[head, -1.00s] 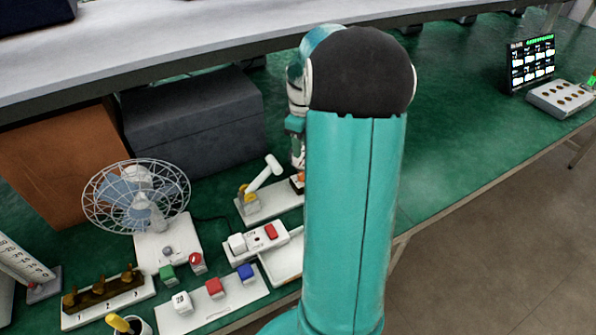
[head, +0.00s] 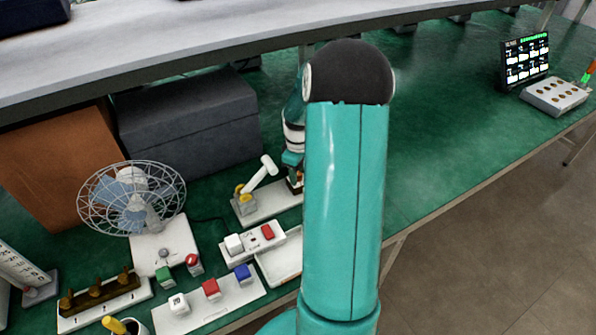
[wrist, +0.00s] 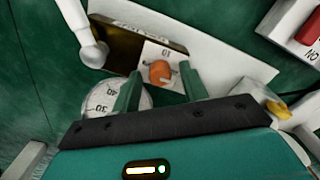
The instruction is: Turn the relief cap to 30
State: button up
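The orange cap (wrist: 160,71) sits on a small white plate (wrist: 150,50) marked 10, in the wrist view. My gripper (wrist: 158,76) is open, with one teal finger on each side of the cap. I cannot tell whether either finger touches it. A round white dial (wrist: 101,99) showing 30 and 40 lies to the left, partly behind the left finger and gripper body. In the head view, the pump's white base (head: 268,207) and white lever (head: 262,172) show beside my wrist. My arm hides the fingers and most of the cap area there.
A white box with a red button (head: 267,231) stands close in front of the pump. A fan (head: 132,200), a button panel (head: 211,303) and a dark grey box (head: 190,120) are to the left. The green bench right of my arm is mostly clear.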

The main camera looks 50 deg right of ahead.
grip_shut()
jog(key=shift+m, duration=0.4)
jog(key=m, duration=0.3)
jog(key=shift+w+m, duration=0.1)
jog(key=shift+m, duration=0.3)
jog(key=m, duration=0.4)
jog(key=shift+m, duration=0.3)
jog(key=m, duration=0.4)
jog(key=shift+m, duration=2.1)
